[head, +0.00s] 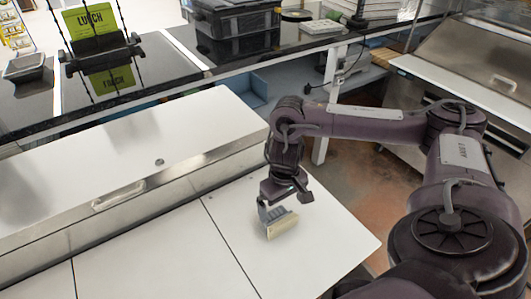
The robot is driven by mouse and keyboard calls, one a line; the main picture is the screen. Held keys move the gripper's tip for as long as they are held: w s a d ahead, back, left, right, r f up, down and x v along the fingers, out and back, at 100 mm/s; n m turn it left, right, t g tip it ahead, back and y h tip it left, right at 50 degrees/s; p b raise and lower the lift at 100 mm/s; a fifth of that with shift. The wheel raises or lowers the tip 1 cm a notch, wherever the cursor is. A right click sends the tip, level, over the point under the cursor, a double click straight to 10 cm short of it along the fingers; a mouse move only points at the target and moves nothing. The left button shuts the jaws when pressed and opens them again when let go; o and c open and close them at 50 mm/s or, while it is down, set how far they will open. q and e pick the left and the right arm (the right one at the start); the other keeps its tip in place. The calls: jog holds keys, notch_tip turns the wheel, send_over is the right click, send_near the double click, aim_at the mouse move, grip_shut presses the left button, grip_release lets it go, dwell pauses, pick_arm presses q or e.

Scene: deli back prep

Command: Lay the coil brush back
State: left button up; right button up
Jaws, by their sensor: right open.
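The coil brush appears to be the small grey block with a pale cream lower edge (281,224), in the middle of the head view at the white work surface (235,240). My right gripper (285,197) is directly above it, pointing down, with its jaws open. The jaws overlap the block's top in the picture, so I cannot tell whether they touch it. I also cannot tell whether the block rests flat on the surface. My left gripper is out of view.
A long white lid with a metal front and handle (118,195) runs along the left. Behind it is a dark counter (150,65) with a black bin (235,20) and a lunch sign (92,22). A steel unit (480,75) stands right. The white surface around the block is clear.

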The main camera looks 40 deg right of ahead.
aim_at(279, 217)
jog(key=f+b, duration=0.2)
jog(key=f, duration=0.1)
jog(key=shift+s+a, duration=0.1)
jog(key=shift+s, duration=0.1)
jog(key=f, duration=0.1)
jog(key=f+b, duration=0.1)
jog(key=f, duration=0.1)
jog(key=f+b, duration=0.1)
jog(key=shift+w+a+f, duration=0.15)
jog(key=shift+w+f, duration=0.1)
jog(key=shift+w, duration=0.1)
jog(key=shift+f, duration=0.1)
jog(key=shift+c, duration=0.4)
jog(key=c, duration=1)
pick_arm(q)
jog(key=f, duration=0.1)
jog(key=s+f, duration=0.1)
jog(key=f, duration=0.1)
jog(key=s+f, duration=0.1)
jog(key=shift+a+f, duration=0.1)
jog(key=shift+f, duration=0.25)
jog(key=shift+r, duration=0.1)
pick_arm(e)
jog(key=shift+r, duration=0.2)
